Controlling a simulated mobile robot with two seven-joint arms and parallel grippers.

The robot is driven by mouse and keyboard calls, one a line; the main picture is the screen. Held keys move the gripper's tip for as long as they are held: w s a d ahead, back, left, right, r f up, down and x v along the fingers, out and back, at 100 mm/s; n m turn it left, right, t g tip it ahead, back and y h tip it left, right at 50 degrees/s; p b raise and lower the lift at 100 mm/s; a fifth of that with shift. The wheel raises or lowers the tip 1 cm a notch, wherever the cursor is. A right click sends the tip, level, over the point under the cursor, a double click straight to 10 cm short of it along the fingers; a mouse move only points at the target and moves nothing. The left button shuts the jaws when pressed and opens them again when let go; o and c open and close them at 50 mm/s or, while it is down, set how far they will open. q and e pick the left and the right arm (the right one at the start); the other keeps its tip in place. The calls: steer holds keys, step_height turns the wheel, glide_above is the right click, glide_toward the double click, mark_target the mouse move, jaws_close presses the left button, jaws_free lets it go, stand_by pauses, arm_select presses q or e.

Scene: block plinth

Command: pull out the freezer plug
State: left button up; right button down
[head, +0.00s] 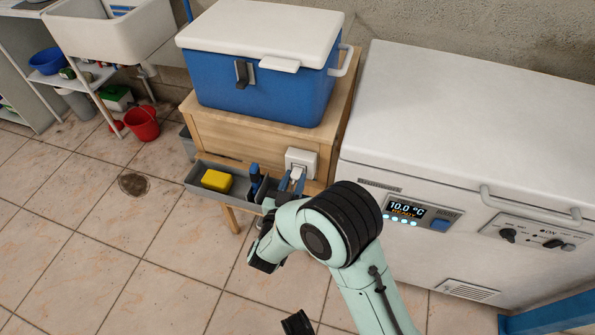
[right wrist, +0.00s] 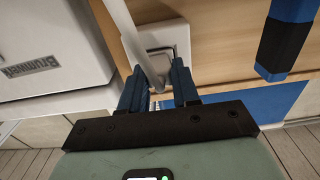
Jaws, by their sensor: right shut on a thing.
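The white wall socket (head: 302,157) is on the side of the wooden cabinet, left of the freezer. My right gripper (head: 291,181) is at the socket, its two blue fingers shut on the white freezer plug (head: 297,173). In the right wrist view, my right gripper (right wrist: 157,92) reaches up to the socket (right wrist: 152,32), with a white cord or plug body crossing in front of it. The fingers and cord hide the plug's front, so I cannot tell how deep it sits. The white chest freezer (head: 450,110) has a lit display reading 10.0 °C.
A grey tray (head: 196,184) on the cabinet's side holds a yellow sponge (head: 216,181) and a blue-and-black tool (head: 256,181), close left of my gripper. A blue cooler (head: 258,95) stands on the wooden cabinet (head: 222,133). The tiled floor at front left is clear.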

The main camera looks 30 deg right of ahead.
steer(key=shift+s+a, duration=0.1)
steer(key=shift+a, duration=0.05)
stand_by(0.3)
steer(key=shift+p+v, duration=0.35)
steer(key=shift+v, duration=0.85)
steer(key=shift+s, duration=0.1)
steer(key=p+v, duration=0.1)
steer(key=v, duration=0.2)
steer(key=shift+s+a, duration=0.25)
steer(key=shift+a, duration=0.1)
